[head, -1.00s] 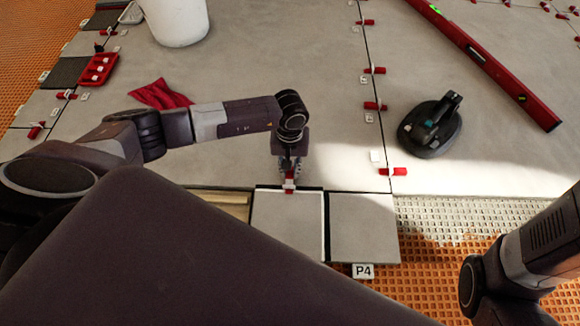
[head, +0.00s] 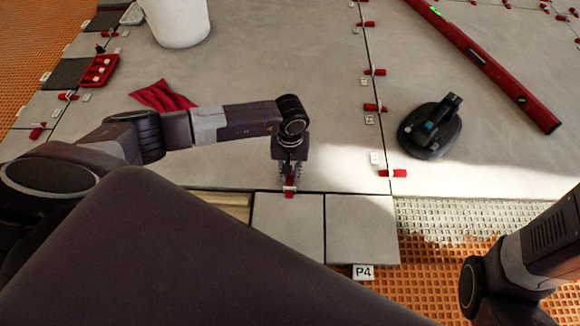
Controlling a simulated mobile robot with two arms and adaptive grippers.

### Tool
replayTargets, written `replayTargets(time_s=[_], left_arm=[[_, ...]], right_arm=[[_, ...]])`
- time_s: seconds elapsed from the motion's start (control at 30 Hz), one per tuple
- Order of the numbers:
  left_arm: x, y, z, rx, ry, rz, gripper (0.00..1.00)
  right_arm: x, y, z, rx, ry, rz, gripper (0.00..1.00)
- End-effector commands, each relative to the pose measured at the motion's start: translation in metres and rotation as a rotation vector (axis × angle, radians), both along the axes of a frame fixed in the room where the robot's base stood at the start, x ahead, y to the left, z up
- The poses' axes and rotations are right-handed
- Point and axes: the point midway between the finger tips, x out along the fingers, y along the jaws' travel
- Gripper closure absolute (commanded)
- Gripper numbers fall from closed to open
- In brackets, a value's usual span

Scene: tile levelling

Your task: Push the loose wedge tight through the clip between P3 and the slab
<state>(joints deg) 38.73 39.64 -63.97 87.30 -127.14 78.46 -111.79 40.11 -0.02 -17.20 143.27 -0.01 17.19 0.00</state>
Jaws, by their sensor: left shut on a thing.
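My left gripper (head: 289,178) points down at the joint between the large slab (head: 250,130) and a small grey tile (head: 287,225). It is shut on a red wedge (head: 289,192), whose end shows just below the fingers. The gripper hides most of the wedge and the clip, so I cannot tell how far the wedge sits through it. The small tile lies left of the tile labelled P4 (head: 361,228); its own label is not visible, and my arm covers its lower left. My right arm enters at the lower right, with its gripper out of view.
A black suction lifter (head: 430,128) and a red spirit level (head: 490,65) lie on the slabs at right. A white bucket (head: 178,22), a red cloth (head: 163,96) and a red tray of wedges (head: 100,70) are at left. Several clips with red wedges line the joints.

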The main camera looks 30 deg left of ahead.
Motion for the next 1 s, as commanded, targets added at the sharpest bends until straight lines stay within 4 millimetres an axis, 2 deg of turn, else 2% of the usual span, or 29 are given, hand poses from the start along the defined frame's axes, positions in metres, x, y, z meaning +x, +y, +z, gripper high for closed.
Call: replayTargets(time_s=[0.03, 0.07, 0.23, 0.5, 0.63, 0.77, 1.0], left_arm=[[0.000, -0.002, 0.001, -0.004, 0.000, -0.001, 0.96], [0.000, -0.002, 0.001, -0.004, 0.000, -0.001, 0.83], [0.000, -0.001, 0.001, -0.002, 0.000, -0.001, 0.64], [0.000, 0.000, 0.001, -0.001, 0.000, 0.000, 0.64], [0.001, 0.000, 0.010, -0.002, -0.003, 0.000, 0.64], [0.002, 0.000, 0.032, -0.001, -0.006, -0.002, 0.64], [0.002, -0.001, 0.084, -0.002, -0.005, 0.000, 0.64]], right_arm=[[0.000, 0.000, 0.000, 0.000, 0.000, 0.000, 0.63], [0.000, 0.000, 0.000, 0.000, 0.000, 0.000, 0.63], [0.000, 0.000, 0.000, 0.000, 0.000, 0.000, 0.63], [0.001, 0.000, 0.000, 0.002, 0.002, -0.001, 0.63], [0.001, 0.000, 0.000, 0.001, 0.002, 0.000, 0.63], [0.001, 0.000, 0.000, 0.000, 0.002, 0.000, 0.63], [0.001, 0.000, 0.000, 0.000, 0.001, 0.000, 0.63]])
